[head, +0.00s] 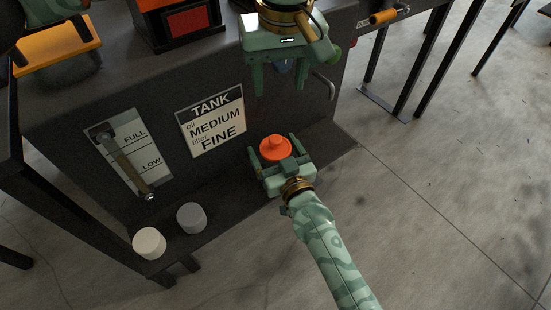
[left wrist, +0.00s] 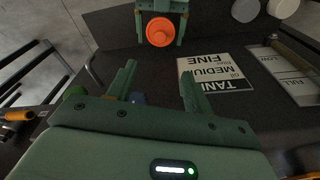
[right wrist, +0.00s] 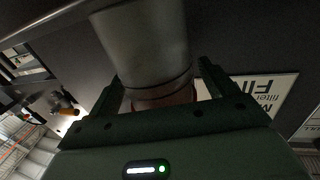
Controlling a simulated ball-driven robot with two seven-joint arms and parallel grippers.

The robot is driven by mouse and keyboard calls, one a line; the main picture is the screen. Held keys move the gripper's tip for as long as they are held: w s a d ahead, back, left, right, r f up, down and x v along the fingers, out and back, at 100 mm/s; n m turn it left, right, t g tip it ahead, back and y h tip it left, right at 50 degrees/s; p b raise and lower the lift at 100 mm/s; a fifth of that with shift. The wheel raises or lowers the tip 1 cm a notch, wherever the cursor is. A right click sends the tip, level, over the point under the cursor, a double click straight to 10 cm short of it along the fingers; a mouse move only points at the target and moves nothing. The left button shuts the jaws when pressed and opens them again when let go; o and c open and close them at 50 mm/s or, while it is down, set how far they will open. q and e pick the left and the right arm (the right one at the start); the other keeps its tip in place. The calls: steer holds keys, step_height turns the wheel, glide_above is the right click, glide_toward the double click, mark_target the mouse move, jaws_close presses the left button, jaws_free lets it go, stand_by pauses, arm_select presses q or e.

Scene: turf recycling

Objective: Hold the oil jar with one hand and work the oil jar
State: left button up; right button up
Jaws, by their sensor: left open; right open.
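The oil jar (right wrist: 145,45) shows in the right wrist view as a pale grey cylinder. Its orange lid with a knob (head: 275,148) shows in the head view, and also in the left wrist view (left wrist: 160,32). My right gripper (head: 273,150) is open, with one finger on each side of the jar; I cannot tell if they touch it. My left gripper (head: 276,88) is open and empty. It hangs in front of the tank's upper edge, above and apart from the lid. A blue part (head: 283,66) shows partly hidden behind it.
The dark tank (head: 75,125) carries a TANK label (head: 211,121) and a level gauge (head: 124,157). A curved metal spout (head: 326,84) and a green knob (head: 335,55) are beside my left gripper. A white cup (head: 149,243) and a grey cup (head: 191,217) stand on the lower shelf.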

steer(key=shift+w+a, duration=0.15)
steer(key=shift+w, duration=0.3)
steer(key=c, duration=1.5)
arm_select(q)
steer(key=m, duration=0.7)
glide_toward(275, 138)
arm_select(e)
steer(key=shift+o, duration=0.2)
arm_select(q)
steer(key=shift+h, duration=0.5)
steer(key=f, duration=0.3)
steer(key=w+f, duration=0.1)
steer(key=f, duration=0.5)
steer(key=shift+w+a+f, duration=0.1)
steer(key=shift+w+a, duration=0.05)
steer(key=shift+w, duration=0.1)
jaws_close()
